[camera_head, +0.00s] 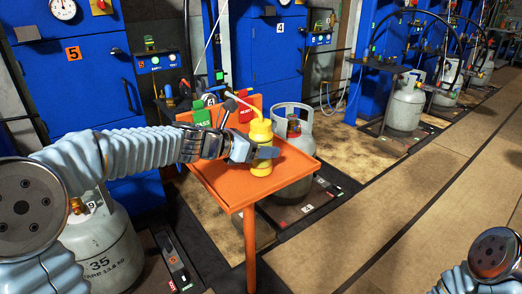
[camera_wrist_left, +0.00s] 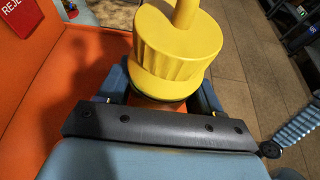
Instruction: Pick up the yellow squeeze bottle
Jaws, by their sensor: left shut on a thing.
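The yellow squeeze bottle (camera_head: 262,168) stands upright over the orange table (camera_head: 212,183), with its spout pointing up and bent to the left. My left gripper (camera_head: 262,152) reaches in from the left and is shut around the bottle's upper body. In the left wrist view the bottle's ribbed yellow cap (camera_wrist_left: 178,45) sits between the two fingers of the left gripper (camera_wrist_left: 160,95). I cannot tell whether the bottle's base touches the table. My right arm shows only at the lower right of the head view; its gripper is out of view.
Blue cabinets (camera_head: 70,80) line the back. The floor on the right (camera_head: 420,210) is clear.

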